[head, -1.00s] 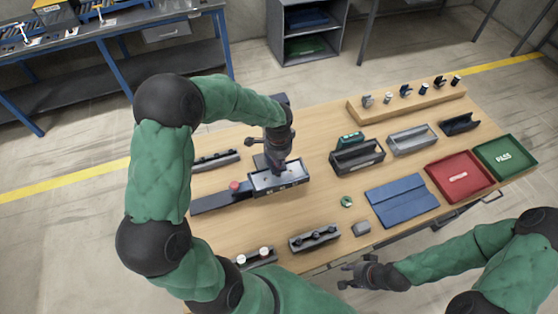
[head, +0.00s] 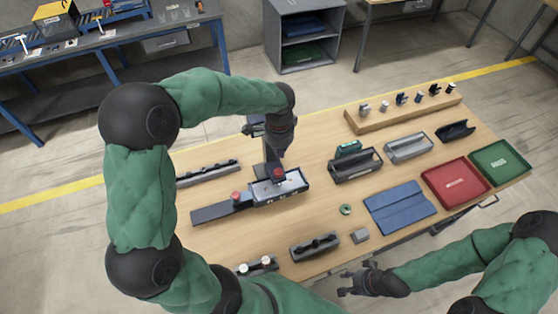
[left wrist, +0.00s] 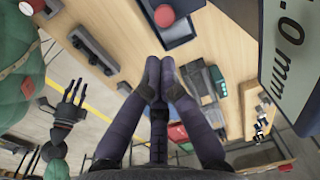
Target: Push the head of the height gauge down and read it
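The height gauge stands on a dark base with a light plate (head: 292,184); a dark block with a red top (head: 278,174), apparently its head, sits over the plate. My left gripper (head: 281,153) is above this block, apart from it. In the left wrist view its fingers (left wrist: 160,68) are together and hold nothing visible; a red round top (left wrist: 165,16) lies beyond them. The gauge's display (left wrist: 288,65) is cut off by that view's edge; only ".0" and "mm" show. My right gripper (head: 352,282) is open and empty at the table's front edge; it also shows in the left wrist view (left wrist: 77,90).
A second red knob (head: 236,196) sits on the dark bar left of the plate. Dark and grey holders (head: 356,165), a blue mat (head: 400,207), a red tray (head: 430,180) and a green tray (head: 487,172) fill the right side. A green ring (head: 346,209) lies mid-table.

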